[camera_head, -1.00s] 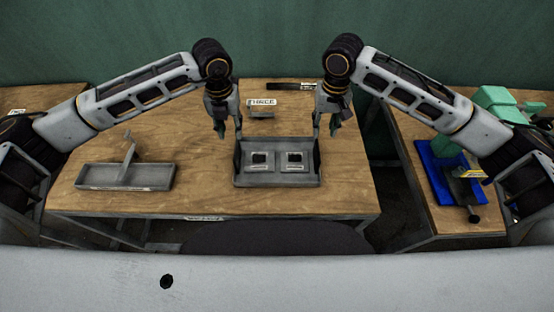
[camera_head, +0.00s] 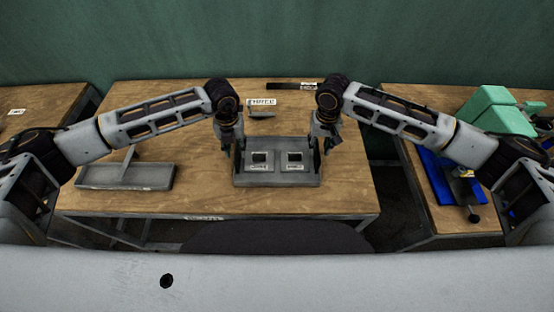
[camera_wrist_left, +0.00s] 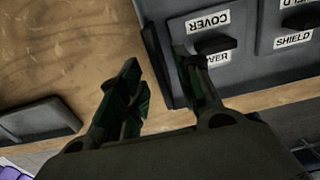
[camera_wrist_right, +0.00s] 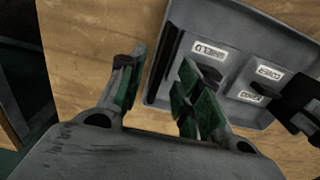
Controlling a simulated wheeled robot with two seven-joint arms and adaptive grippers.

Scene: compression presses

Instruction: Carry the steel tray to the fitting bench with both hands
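The grey steel tray (camera_head: 277,181) lies flat on the middle wooden bench in the head view. It holds two labelled places with a small dark piece at each. My left gripper (camera_head: 231,150) is at the tray's left wall. In the left wrist view its fingers (camera_wrist_left: 163,66) are apart, one outside the wall and one inside. My right gripper (camera_head: 322,148) is at the right wall. In the right wrist view its fingers (camera_wrist_right: 162,62) are apart on both sides of that wall. I see no clear contact between fingers and walls. Which bench is the fitting bench, I cannot tell.
A small labelled holder (camera_head: 262,113) stands behind the steel tray. A right-hand bench (camera_head: 456,217) carries a blue base (camera_head: 434,172) and a green block (camera_head: 492,112). A gap separates the benches.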

